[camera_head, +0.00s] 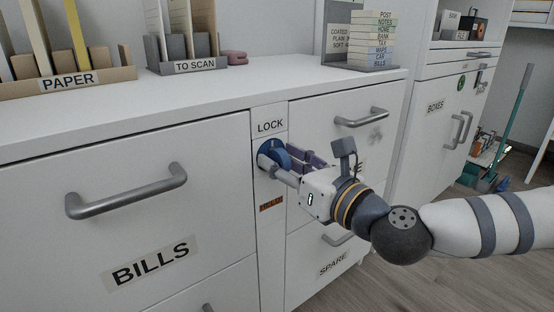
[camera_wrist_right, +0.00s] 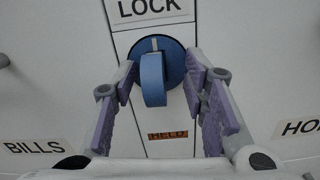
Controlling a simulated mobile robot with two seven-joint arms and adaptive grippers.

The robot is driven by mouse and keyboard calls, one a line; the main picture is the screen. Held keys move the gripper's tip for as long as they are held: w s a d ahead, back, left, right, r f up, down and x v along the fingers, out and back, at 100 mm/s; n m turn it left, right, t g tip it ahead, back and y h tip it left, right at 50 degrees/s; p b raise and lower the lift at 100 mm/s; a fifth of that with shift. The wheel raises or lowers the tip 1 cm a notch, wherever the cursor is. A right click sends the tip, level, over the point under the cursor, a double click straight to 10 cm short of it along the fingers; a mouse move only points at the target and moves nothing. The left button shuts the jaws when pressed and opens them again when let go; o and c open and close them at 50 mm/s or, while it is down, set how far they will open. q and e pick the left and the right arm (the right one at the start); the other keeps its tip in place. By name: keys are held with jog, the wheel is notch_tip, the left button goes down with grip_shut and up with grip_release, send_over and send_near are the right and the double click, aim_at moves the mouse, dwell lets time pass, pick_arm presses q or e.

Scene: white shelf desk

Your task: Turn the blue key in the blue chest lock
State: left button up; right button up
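The blue key (camera_wrist_right: 152,82) sits in the round blue lock (camera_wrist_right: 176,62) on the white panel under the LOCK label. Its flat grip stands upright, and a pale mark shows above it on the lock's face. In the head view the lock (camera_head: 264,153) is partly hidden by my right gripper (camera_head: 285,163). In the wrist view my right gripper's purple-padded fingers (camera_wrist_right: 161,66) are open, one on each side of the key. My left gripper is not in view.
An orange sign (camera_wrist_right: 168,136) sits below the lock. The BILLS drawer handle (camera_head: 128,191) is left and another drawer handle (camera_head: 362,118) right, both sticking out. The desktop (camera_head: 200,98) above carries a PAPER rack (camera_head: 62,84), a TO SCAN rack (camera_head: 192,66) and stacked labelled items (camera_head: 371,40).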

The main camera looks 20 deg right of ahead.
jog(key=shift+s, duration=0.1)
jog(key=shift+p+v, duration=0.35)
jog(key=shift+v, duration=2.65)
